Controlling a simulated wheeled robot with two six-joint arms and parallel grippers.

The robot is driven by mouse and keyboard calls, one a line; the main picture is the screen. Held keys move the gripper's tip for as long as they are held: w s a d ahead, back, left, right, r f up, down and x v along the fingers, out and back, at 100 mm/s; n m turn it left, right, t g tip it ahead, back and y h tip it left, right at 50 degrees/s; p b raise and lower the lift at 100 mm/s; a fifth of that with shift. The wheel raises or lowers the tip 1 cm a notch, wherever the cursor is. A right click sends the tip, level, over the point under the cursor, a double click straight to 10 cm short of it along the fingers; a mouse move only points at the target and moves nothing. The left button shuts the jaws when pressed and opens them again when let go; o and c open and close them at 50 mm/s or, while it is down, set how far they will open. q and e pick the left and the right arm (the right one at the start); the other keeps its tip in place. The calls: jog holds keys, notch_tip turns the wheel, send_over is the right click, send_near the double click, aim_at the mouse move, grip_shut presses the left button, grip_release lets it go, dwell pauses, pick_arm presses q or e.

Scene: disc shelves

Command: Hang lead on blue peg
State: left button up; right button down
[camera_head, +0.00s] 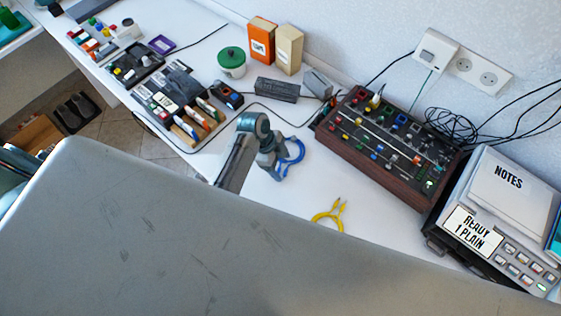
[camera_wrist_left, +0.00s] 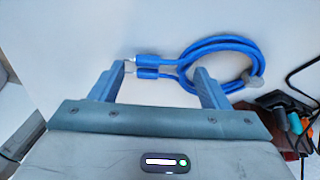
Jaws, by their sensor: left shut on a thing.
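The blue lead (camera_head: 293,152) is a coiled loop over the white bench. In the left wrist view the blue lead (camera_wrist_left: 206,45) shows its round coil to the right, a grey tie on it, and two plug ends at the left. My left gripper (camera_head: 277,167) is shut on the lead. In the left wrist view its fingers (camera_wrist_left: 160,76) stand apart, with the plug ends and part of the coil between or just beyond their tips. I cannot make out a blue peg in either view. My right gripper is not in view.
A yellow looped item (camera_head: 328,216) lies on the bench to the right. A wooden-sided knob panel (camera_head: 385,175) stands behind it. A green-lidded tub (camera_head: 231,66), boxes (camera_head: 262,42) and trays of tools line the back and left. Black cables (camera_head: 455,125) hang by the wall sockets.

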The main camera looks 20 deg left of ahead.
pick_arm(q)
jog(key=o, duration=1.1)
jog(key=shift+f, duration=0.1)
jog(key=shift+w+d, duration=0.1)
jog(key=shift+r, duration=0.25)
jog(key=b+v, duration=0.1)
jog(key=v, duration=1.1)
jog(key=shift+b, duration=0.4)
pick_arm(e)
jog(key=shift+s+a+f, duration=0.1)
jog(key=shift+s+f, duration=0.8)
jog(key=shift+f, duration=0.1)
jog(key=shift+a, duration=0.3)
pick_arm(q)
jog(key=shift+f, duration=0.1)
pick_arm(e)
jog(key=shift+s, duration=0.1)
